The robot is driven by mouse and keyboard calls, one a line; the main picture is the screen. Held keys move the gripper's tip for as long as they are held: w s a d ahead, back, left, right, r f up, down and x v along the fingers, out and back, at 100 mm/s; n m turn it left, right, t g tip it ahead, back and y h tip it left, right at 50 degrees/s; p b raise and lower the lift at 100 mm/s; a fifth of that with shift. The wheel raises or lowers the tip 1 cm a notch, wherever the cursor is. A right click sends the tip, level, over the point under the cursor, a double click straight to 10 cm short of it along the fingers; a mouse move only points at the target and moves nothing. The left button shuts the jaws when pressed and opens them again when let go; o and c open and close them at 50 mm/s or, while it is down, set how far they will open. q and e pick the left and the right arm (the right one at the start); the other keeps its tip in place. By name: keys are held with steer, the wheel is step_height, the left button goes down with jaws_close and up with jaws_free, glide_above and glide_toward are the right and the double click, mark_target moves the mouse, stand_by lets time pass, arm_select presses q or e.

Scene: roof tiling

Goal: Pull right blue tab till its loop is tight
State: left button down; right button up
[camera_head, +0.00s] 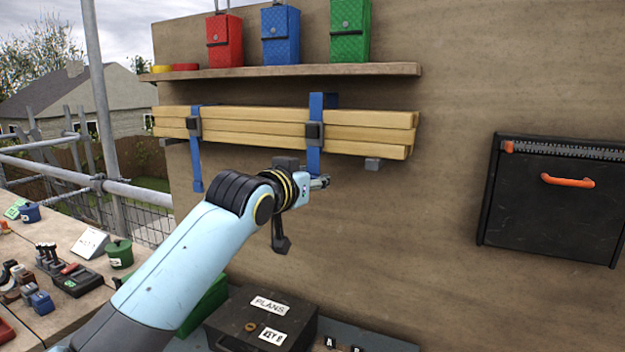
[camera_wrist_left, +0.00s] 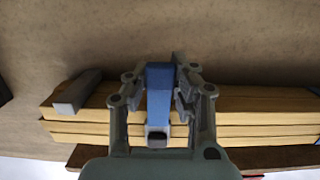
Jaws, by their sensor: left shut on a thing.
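Two blue straps go around a stack of wooden battens (camera_head: 260,131) on the wall. The right blue tab (camera_head: 314,162) hangs below its dark buckle (camera_head: 314,131). The right strap's loop (camera_head: 323,101) stands up above the top batten, apart from it. My left gripper (camera_head: 321,182) is at the tab's lower end, below the battens. In the left wrist view its two fingers are shut on the blue tab (camera_wrist_left: 158,85), with the buckle (camera_wrist_left: 157,138) beyond. The left strap (camera_head: 196,155) has its own buckle and a hanging tail. My right gripper is out of view.
A shelf (camera_head: 290,70) with red, blue and green boxes is above the battens. A grey bracket (camera_head: 373,163) sticks out under them at right. A black panel with an orange handle (camera_head: 567,181) hangs farther right. A dark PLANS box (camera_head: 262,325) stands below.

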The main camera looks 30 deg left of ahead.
arm_select(q)
steer(key=shift+f, duration=0.15)
steer(key=shift+f+b, duration=0.6)
steer(key=shift+f, duration=0.4)
step_height(320, 180, down, 3)
steer(key=shift+f+b, duration=0.15)
steer(key=shift+b, duration=0.75)
steer(key=c, duration=0.6)
jaws_free()
